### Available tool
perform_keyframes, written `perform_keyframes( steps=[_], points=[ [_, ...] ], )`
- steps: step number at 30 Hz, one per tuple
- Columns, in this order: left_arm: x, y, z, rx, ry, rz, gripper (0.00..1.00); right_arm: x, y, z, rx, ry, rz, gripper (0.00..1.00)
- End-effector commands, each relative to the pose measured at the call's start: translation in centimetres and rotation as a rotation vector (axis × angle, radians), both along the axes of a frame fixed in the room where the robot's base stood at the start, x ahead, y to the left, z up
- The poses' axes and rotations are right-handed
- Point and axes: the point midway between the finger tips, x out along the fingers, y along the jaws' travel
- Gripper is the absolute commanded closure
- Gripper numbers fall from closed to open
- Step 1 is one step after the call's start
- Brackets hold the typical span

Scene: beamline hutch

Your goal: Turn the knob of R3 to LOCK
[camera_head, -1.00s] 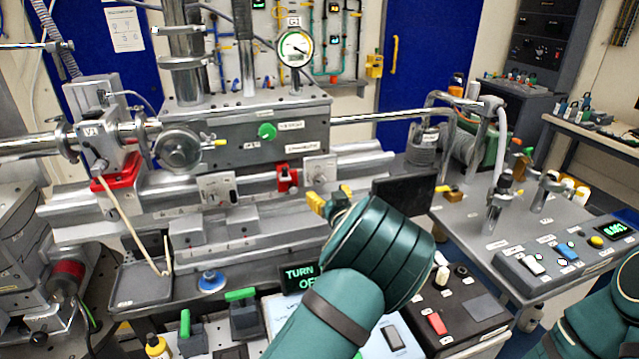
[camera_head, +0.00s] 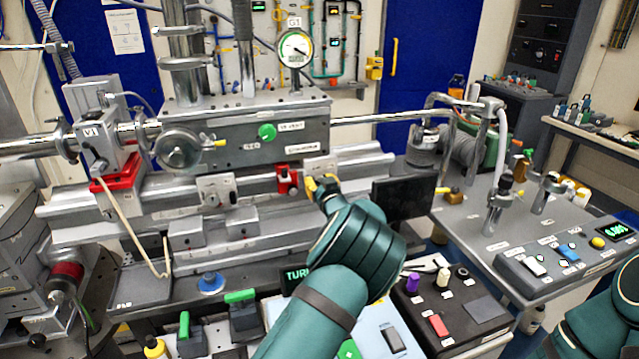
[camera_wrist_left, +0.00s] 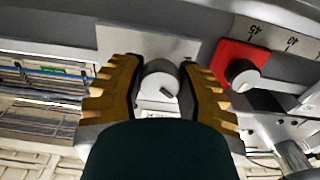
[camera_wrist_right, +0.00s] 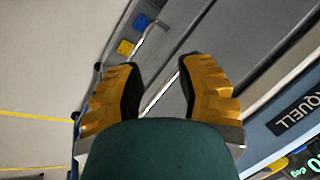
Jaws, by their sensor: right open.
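A round silver knob (camera_wrist_left: 160,79) on a pale plate (camera_wrist_left: 128,43) sits between the two yellow fingers of my left gripper (camera_wrist_left: 161,72) in the left wrist view. The fingers are open, one on each side of the knob. A dark notch shows on the knob face; I cannot read its label. In the head view my left gripper (camera_head: 322,187) is at the rail front, right of a red clamp (camera_head: 288,181), and hides most of this knob. My right gripper (camera_wrist_right: 158,72) is open and empty in the right wrist view.
The red clamp, with its own round knob, also shows beside my left gripper in the left wrist view (camera_wrist_left: 230,57). Another knob plate (camera_head: 215,191) is further left on the rail. A dark monitor (camera_head: 403,198) stands just right of my left gripper.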

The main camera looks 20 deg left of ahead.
Motion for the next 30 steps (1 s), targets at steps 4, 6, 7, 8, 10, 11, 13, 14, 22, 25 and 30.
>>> perform_keyframes(
  steps=[4,6,7,8,10,11,13,14,22,25,30],
  points=[
    [0.0,0.0,0.0,0.000,0.000,0.000,1.00,0.0,0.0,0.0,0.000,0.000,0.000,0.64],
    [0.0,0.0,0.0,0.002,0.001,0.000,1.00,0.0,0.0,0.0,0.000,0.000,0.000,0.64],
    [0.0,0.0,0.0,0.003,0.002,0.000,1.00,0.0,0.0,0.1,0.000,0.000,0.000,0.64],
    [0.0,0.0,0.0,0.006,0.004,0.000,1.00,0.0,0.0,0.1,0.000,0.000,0.000,0.64],
    [0.0,0.0,0.1,0.017,0.011,0.000,1.00,0.0,0.0,0.3,0.000,0.001,0.000,0.64],
    [0.0,0.0,0.1,0.022,0.015,0.000,1.00,-0.1,0.0,0.4,0.000,0.002,0.001,0.64],
    [0.0,0.0,0.1,0.042,0.029,0.000,1.00,-0.1,0.0,0.8,0.000,0.003,0.001,0.64],
    [0.0,0.0,0.1,0.052,0.037,0.000,1.00,-0.1,0.0,1.0,0.001,0.004,0.000,0.64],
    [0.0,0.0,0.3,0.209,0.144,0.000,1.00,-0.2,0.0,3.2,0.001,0.004,-0.002,0.64],
    [0.0,0.0,0.3,0.286,0.195,0.000,1.00,0.1,0.0,4.0,-0.001,-0.002,-0.007,0.64],
    [0.0,0.1,0.2,0.421,0.287,0.000,1.00,0.5,-0.1,5.2,-0.003,-0.012,-0.014,0.64]
  ],
)
